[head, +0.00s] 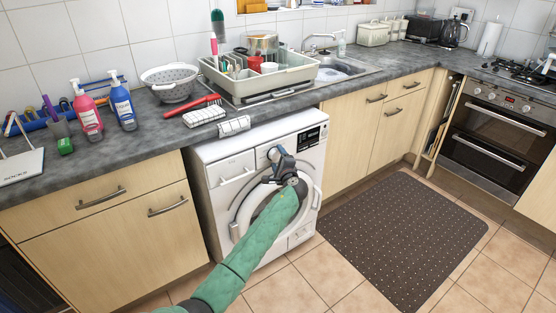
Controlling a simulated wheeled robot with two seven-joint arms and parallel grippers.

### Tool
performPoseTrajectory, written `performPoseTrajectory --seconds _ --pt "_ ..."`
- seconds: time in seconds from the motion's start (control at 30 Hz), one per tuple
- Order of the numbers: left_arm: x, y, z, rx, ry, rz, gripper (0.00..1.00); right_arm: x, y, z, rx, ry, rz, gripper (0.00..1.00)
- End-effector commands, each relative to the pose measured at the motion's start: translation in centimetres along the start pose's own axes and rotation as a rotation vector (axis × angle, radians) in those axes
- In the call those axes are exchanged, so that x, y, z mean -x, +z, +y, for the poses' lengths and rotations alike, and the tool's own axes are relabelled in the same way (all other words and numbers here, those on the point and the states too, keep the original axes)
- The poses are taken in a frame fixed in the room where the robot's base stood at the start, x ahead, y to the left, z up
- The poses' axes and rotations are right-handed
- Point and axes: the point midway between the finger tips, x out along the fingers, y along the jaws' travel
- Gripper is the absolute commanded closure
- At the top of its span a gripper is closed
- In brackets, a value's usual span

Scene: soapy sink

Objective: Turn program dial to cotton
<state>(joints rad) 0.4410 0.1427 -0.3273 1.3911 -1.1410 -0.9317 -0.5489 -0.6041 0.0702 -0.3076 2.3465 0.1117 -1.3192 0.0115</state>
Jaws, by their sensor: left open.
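The white washing machine (222,152) stands under the worktop, with its control panel along the top front. A dark display (311,137) is at the panel's right and a detergent drawer (237,177) at its left. My left arm, in a green quilted sleeve, reaches up across the round door. My right gripper is out of view.
The grey worktop (118,161) overhangs the machine and holds a folded checked cloth (234,126), a colander (171,82), a dish rack (262,86) and spray bottles (122,102). Cupboards flank the machine. A dark dotted mat (403,235) lies on the tiled floor at right.

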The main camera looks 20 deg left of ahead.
Motion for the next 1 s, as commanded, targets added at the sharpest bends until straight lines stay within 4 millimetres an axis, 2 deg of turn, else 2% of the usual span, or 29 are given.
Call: performPoseTrajectory --seconds 0.17,0.4,0.6,0.77,1.0 --pt "1.3 -0.1 0.2 0.001 0.001 0.001 0.31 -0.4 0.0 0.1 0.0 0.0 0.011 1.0" --pt "5.0 -0.1 0.2 0.001 0.0 0.001 0.31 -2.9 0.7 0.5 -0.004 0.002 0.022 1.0" --pt "7.2 -0.1 0.1 0.001 0.0 0.001 0.31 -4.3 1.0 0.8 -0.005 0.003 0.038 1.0" --pt "7.8 -0.1 0.1 -0.001 0.0 0.001 0.31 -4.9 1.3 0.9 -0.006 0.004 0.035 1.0" --pt "7.8 -0.1 0.0 -0.001 0.0 0.001 0.31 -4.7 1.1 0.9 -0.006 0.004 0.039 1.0"
